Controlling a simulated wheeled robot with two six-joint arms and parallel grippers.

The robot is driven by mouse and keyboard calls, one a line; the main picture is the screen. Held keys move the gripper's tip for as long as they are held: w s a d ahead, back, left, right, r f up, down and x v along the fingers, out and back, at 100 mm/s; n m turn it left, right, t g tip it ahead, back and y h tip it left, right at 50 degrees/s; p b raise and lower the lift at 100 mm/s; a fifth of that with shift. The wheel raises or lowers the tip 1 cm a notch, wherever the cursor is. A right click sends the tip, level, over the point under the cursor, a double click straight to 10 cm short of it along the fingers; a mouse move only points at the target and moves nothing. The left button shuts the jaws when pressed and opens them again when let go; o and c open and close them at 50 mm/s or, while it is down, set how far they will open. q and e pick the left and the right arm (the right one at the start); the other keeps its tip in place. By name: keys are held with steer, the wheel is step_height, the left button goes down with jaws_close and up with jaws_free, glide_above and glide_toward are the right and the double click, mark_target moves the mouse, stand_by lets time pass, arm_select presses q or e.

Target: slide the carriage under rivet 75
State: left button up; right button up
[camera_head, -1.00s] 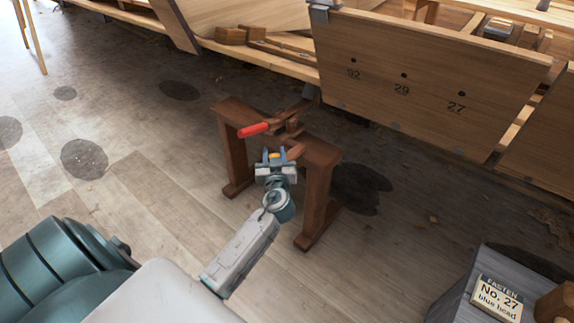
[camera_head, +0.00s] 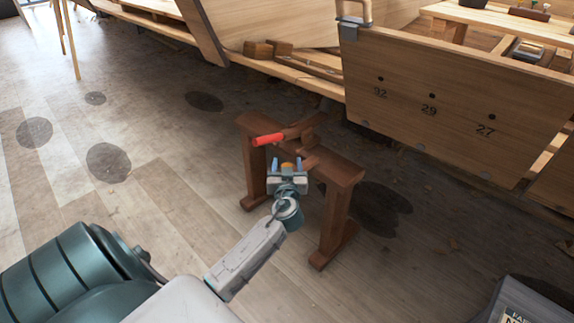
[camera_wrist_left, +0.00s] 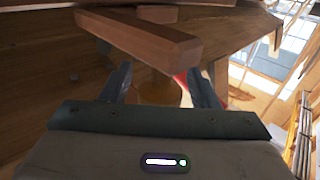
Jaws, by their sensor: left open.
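A brown wooden trestle (camera_head: 340,176) stands on the floor before the hull, with a wooden slide piece (camera_head: 300,131) on top that has a red handle (camera_head: 268,139); I take this piece for the carriage. My left gripper (camera_head: 287,164) is open at the near side of the trestle, beside the piece. An orange round thing shows between its fingers. In the left wrist view a wooden bar (camera_wrist_left: 140,38) lies across, just beyond the open fingertips (camera_wrist_left: 158,76); contact cannot be told. The hull plank (camera_head: 450,85) has marked holes, 29, 27 and one blurred number; no 75 is readable. My right gripper is out of view.
A grey box with a label card (camera_head: 515,316) stands at the lower right. A clamp (camera_head: 350,22) grips the plank's upper left corner. Wood blocks (camera_head: 262,49) lie on the hull's ledge. The floor left of the trestle is clear.

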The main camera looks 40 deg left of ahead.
arm_select(q)
steer(key=v, duration=1)
steer(key=shift+s+d, duration=0.25)
